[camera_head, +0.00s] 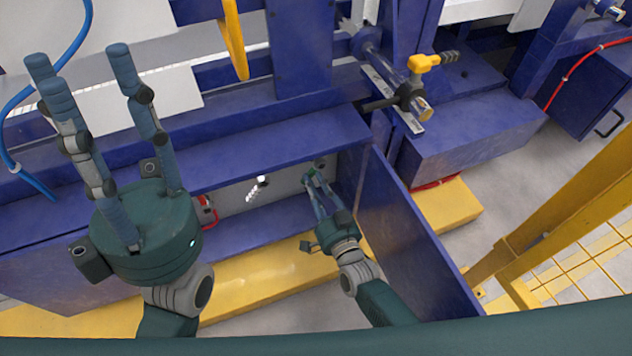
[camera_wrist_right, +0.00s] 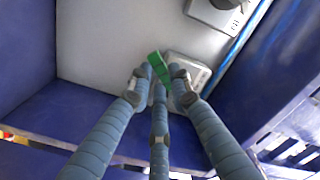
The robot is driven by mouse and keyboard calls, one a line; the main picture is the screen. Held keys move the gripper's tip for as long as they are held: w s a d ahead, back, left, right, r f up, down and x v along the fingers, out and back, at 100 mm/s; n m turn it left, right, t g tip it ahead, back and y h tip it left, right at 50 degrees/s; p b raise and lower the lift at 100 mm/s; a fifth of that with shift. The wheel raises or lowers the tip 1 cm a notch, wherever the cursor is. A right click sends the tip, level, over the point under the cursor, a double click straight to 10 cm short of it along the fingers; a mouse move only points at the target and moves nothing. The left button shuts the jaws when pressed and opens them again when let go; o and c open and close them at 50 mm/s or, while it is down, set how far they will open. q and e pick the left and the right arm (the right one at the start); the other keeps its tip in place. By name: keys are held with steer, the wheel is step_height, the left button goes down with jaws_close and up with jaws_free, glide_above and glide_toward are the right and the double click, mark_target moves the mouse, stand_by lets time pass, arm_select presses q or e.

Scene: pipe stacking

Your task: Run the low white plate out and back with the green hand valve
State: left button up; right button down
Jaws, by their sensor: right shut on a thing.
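The green hand valve (camera_wrist_right: 159,68) is at my right gripper's fingertips in the right wrist view, in front of a pale back panel. In the head view the green valve (camera_head: 310,173) shows as a small spot inside the blue recess. My right gripper (camera_head: 313,180) reaches into that recess and is shut on the valve; its fingers also show in the right wrist view (camera_wrist_right: 158,84). My left gripper (camera_head: 85,70) is open and empty, fingers pointing up, left of the recess. Low white plates (camera_head: 165,95) show behind the blue beam, partly hidden; I cannot tell which one the valve moves.
A blue side wall (camera_head: 410,235) stands right of my right arm. A yellow-handled valve (camera_head: 424,63) sits on the blue frame at the upper right. A red fitting (camera_head: 206,210) and a small silver part (camera_head: 257,188) are in the recess. A yellow post (camera_head: 560,205) stands at right.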

steer(key=shift+s+f, duration=0.1)
stand_by(0.3)
steer(key=c, duration=1.6)
jaws_free()
steer(key=shift+o, duration=0.2)
steer(key=v, duration=1.2)
